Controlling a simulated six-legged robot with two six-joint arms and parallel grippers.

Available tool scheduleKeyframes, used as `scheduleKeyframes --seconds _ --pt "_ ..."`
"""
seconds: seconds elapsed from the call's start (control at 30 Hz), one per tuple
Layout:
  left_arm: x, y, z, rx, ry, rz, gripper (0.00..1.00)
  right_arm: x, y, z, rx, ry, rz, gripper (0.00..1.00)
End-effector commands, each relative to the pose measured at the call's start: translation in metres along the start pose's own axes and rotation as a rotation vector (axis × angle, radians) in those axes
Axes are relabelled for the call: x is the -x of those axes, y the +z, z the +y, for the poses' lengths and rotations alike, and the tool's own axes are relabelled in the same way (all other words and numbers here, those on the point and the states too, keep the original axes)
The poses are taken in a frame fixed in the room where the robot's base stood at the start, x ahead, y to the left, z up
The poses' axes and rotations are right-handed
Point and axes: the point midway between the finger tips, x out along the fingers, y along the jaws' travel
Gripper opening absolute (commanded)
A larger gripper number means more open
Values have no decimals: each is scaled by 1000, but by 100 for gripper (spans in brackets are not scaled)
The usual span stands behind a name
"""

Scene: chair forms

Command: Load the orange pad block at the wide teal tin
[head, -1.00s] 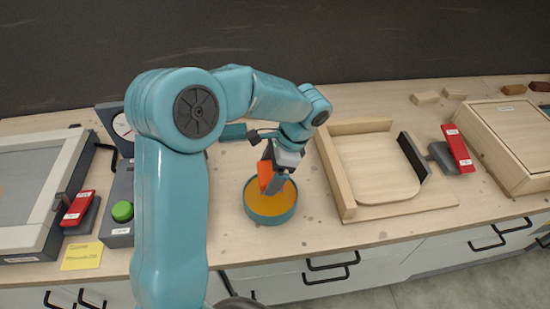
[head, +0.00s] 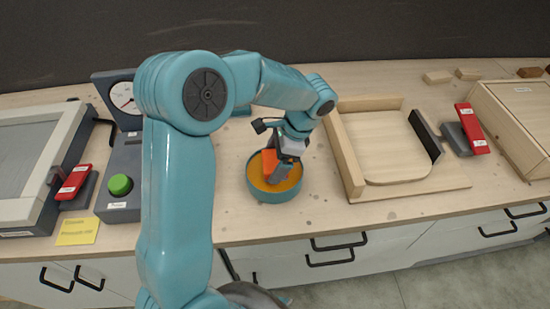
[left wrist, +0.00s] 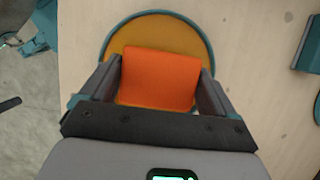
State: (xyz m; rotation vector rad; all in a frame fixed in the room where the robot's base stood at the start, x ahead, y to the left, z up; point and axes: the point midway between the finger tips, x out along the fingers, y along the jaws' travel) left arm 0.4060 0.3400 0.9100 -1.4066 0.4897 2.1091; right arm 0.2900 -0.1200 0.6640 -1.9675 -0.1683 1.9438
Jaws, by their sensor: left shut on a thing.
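The wide teal tin (head: 287,194) stands on the wooden bench, and its inside shows orange-yellow. It also shows in the left wrist view (left wrist: 207,42), behind the block. My left gripper (head: 274,176) is shut on the orange pad block (head: 269,160), pointing down at the tin's opening. In the left wrist view the orange pad block (left wrist: 160,80) sits between the two fingers of the left gripper (left wrist: 160,88), in front of the tin's orange-yellow inside. I cannot tell whether the block touches that surface. My right gripper is not in view.
A wooden tray-like form (head: 385,150) with a red clamp (head: 472,130) lies right of the tin. A gauge box with a green button (head: 120,184) and a grey-framed press (head: 40,165) stand left. A yellow note (head: 78,231) lies near the front edge. Bench around the tin is clear.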

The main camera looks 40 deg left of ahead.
Motion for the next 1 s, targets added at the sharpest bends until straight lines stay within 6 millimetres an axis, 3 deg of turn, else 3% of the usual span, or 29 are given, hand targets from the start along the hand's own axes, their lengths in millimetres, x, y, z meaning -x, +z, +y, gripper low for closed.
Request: scheduleKeyframes --seconds 1.0 --pt "-8 -3 0 0 0 0 65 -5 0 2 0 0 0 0"
